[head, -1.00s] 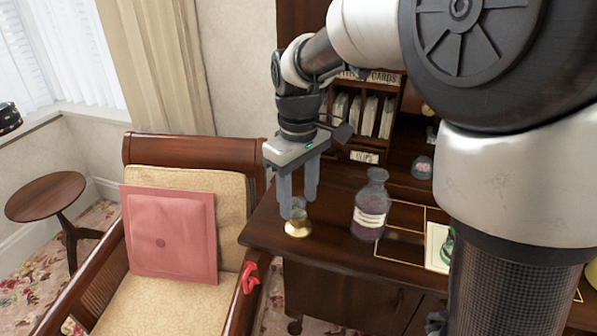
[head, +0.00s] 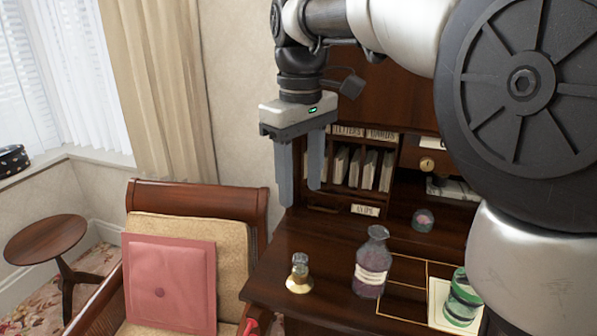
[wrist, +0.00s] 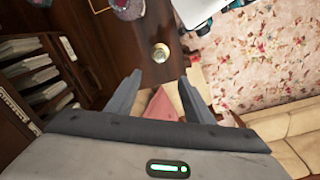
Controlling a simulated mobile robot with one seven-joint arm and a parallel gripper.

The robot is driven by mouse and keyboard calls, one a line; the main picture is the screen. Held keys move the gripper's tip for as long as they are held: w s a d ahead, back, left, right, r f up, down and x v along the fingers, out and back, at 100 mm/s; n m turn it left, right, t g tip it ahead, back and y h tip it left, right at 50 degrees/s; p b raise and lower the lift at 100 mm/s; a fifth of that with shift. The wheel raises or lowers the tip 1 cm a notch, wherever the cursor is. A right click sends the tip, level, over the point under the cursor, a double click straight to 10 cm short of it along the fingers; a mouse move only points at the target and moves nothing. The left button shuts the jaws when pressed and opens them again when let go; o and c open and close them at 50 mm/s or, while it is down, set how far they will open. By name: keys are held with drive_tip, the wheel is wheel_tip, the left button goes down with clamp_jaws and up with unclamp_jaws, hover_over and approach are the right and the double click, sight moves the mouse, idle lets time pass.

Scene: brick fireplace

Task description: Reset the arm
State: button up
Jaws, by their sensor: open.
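My gripper (head: 301,195) hangs fingers-down in the air above the left end of the desk (head: 285,245). Its two grey fingers are apart with nothing between them. In the wrist view, the open fingers (wrist: 160,100) also frame empty space. A small brass-and-glass stopper-like object (head: 299,275) stands on the desk below the gripper, clear of the fingers. It also shows in the wrist view (wrist: 160,53), beyond the fingertips.
A labelled purple bottle (head: 371,264) and a green striped jar (head: 462,298) stand on the desk. Letter slots (head: 362,168) rise behind the gripper. An armchair with a pink cushion (head: 170,285) and a round side table (head: 46,240) are at left.

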drive_tip(key=s+d+f+m+t+p, duration=0.2)
drive_tip(key=s+d+m+t+p, duration=0.3)
drive_tip(key=s+d+m, duration=0.4)
drive_tip(key=s+d, duration=0.3)
drive_tip(key=s, duration=0.4)
drive_tip(key=shift+s+d+t, duration=0.25)
drive_tip(key=shift+d+t, duration=0.05)
